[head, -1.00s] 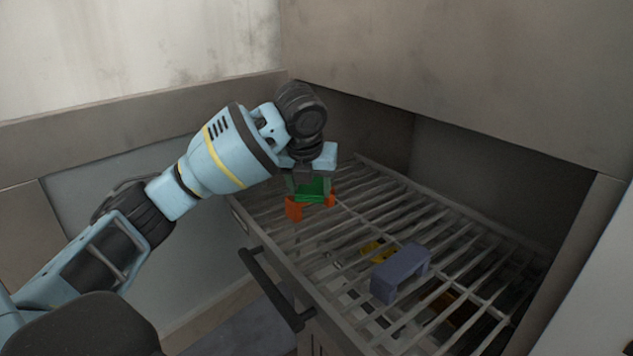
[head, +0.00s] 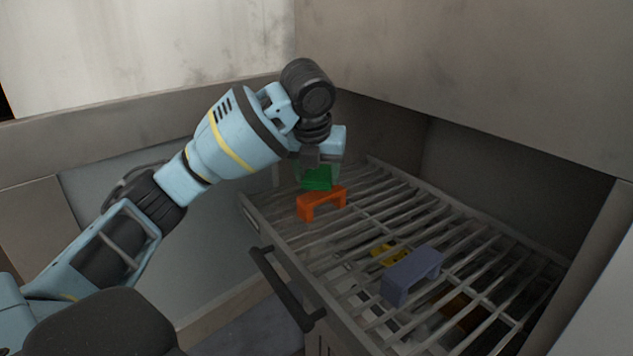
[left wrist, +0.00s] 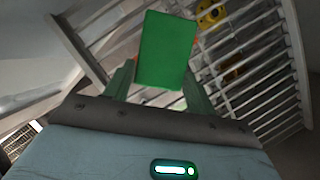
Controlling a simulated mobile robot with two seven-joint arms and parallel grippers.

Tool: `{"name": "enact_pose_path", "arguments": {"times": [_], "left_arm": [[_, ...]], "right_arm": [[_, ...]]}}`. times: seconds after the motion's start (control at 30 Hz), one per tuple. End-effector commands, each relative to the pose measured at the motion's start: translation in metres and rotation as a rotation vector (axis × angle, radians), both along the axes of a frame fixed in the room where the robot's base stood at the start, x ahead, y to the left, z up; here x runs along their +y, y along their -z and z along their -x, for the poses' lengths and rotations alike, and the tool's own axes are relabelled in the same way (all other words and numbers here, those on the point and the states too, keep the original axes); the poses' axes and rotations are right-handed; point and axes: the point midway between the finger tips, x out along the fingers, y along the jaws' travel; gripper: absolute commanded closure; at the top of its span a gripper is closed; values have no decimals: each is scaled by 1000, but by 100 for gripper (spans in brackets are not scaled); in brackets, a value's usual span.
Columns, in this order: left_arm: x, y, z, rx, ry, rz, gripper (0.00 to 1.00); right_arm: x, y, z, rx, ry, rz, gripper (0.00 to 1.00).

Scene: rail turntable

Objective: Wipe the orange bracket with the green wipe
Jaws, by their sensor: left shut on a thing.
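The orange bracket (head: 321,201) stands on the metal rack near its far left corner in the head view. My left gripper (head: 318,172) is shut on the green wipe (head: 316,179) just above and behind the bracket. From this angle I cannot tell whether the wipe touches the bracket. In the left wrist view the green wipe (left wrist: 166,49) fills the space between the fingers and hides nearly all of the bracket; only slivers of orange show at its edges. My right gripper is not in view.
A blue-grey bracket (head: 413,275) stands on the rack's (head: 377,170) nearer part. Yellow and brown things lie below the bars. A dark handle (head: 284,289) sticks out from the rack's front. Walls enclose the rack at the back and right.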

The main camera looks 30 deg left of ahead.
Motion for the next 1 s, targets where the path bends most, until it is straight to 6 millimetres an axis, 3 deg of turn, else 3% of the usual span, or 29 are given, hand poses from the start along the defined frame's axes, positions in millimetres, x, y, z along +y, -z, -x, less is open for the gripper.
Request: {"name": "enact_pose_path", "arguments": {"times": [0.5,1.0], "left_arm": [[0,-42,0,0,0,1,63],[0,-44,0,1,0,1,63]], "right_arm": [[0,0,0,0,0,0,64],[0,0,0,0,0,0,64]]}}
